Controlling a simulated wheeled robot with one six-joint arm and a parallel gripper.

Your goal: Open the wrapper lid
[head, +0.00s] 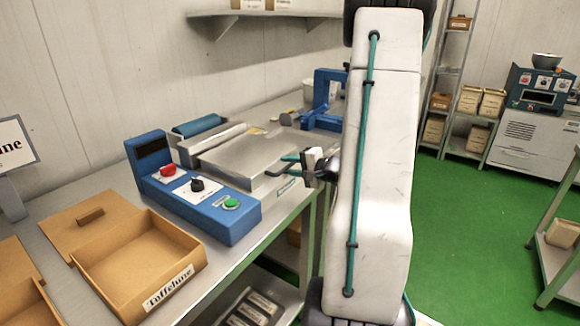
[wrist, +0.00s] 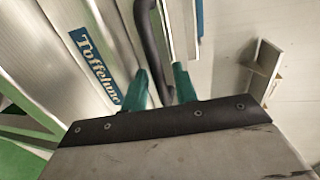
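The wrapper is a blue and steel machine on the bench, with a blue control panel (head: 195,190) carrying a red knob, a black knob and a green button. Its flat steel top (head: 245,158), seemingly the lid, lies level in the head view. My gripper (head: 284,166) is at the top's right front edge, its two teal fingers apart. In the wrist view my gripper (wrist: 161,80) has a dark curved bar (wrist: 150,35), which looks like a handle, running between its fingers. I cannot tell whether either finger touches it. My arm hides part of the machine's right side.
An open cardboard box (head: 140,265) and a flat cardboard piece (head: 90,225) lie at the bench's left. A blue frame (head: 325,95) stands behind the machine. A wall shelf (head: 255,15) hangs above. The green floor (head: 460,220) at right is mostly clear.

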